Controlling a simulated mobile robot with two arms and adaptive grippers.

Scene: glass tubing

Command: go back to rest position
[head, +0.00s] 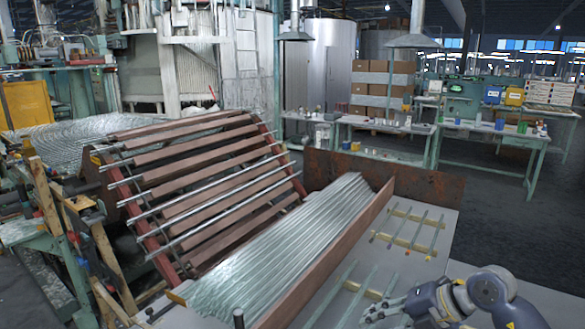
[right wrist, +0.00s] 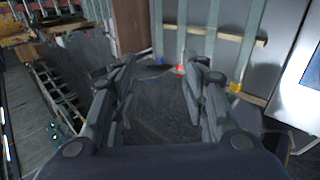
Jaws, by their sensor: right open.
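My right gripper (head: 378,312) is at the lower right of the head view, over the grey table surface. It also shows in the right wrist view (right wrist: 160,75), with its two fingers apart and nothing between them. A few glass tubes (head: 420,232) lie on wooden strips on the grey table beyond it. Two more tubes (head: 335,290) lie just to the left of the gripper. A trough full of glass tubes (head: 290,250) lies left of the table. My left gripper is not in view.
A slanted rack with brown slats (head: 200,165) stands left of the trough. A rusty brown board (head: 430,190) borders the table's far side. Workbenches (head: 485,130) stand further back, with open dark floor (head: 500,220) at the right.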

